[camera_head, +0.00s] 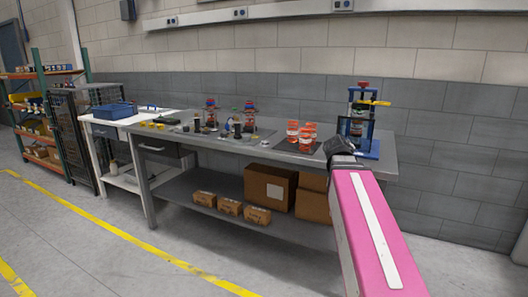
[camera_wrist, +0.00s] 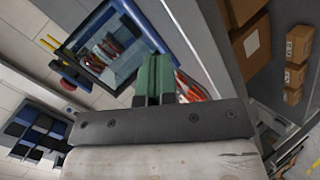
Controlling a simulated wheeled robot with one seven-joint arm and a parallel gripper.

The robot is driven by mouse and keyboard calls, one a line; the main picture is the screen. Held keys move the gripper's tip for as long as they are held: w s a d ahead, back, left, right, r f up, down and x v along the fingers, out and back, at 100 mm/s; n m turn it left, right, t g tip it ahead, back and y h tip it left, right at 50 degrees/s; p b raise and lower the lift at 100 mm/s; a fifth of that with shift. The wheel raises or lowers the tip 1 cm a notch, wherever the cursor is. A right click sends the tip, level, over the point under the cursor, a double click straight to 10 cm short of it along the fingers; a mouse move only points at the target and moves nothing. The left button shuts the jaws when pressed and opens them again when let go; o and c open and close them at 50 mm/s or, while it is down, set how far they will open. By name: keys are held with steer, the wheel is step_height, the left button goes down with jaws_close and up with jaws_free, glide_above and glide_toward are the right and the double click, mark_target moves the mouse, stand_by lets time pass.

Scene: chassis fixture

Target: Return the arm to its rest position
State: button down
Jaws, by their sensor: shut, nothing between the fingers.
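My pink arm (camera_head: 372,228) reaches from the lower right of the head view toward the workbench. Its dark wrist end (camera_head: 341,150) is at the front right edge of the bench, in front of the blue fixture. In the wrist view my gripper (camera_wrist: 153,78) shows as green fingers closed together, with nothing seen between them. The fingertips are not clearly seen in the head view. The blue fixture (camera_head: 359,118), with a red knob on top and a yellow handle, stands upright on the bench. A blue frame (camera_wrist: 97,57) shows tilted beyond the fingers in the wrist view.
A blue tray (camera_head: 113,112) is at the left. The floor in front is clear.

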steer(key=s+a+f+m+g+y, duration=0.2)
steer(key=s+a+f+g, duration=0.1)
steer(key=f, duration=0.9)
steer(key=s+a+f+m+g+y, duration=0.2)
steer(key=s+a+f, duration=0.3)
steer(key=s+f, duration=0.3)
steer(key=s+a+f+m+g+y, duration=0.2)
steer(key=s+a+f+g, duration=0.3)
steer(key=f, duration=1.1)
steer(key=shift+s+f+m+y, duration=0.2)
steer(key=shift+m+y, duration=0.1)
steer(key=shift+m, duration=0.2)
steer(key=shift+a, duration=0.1)
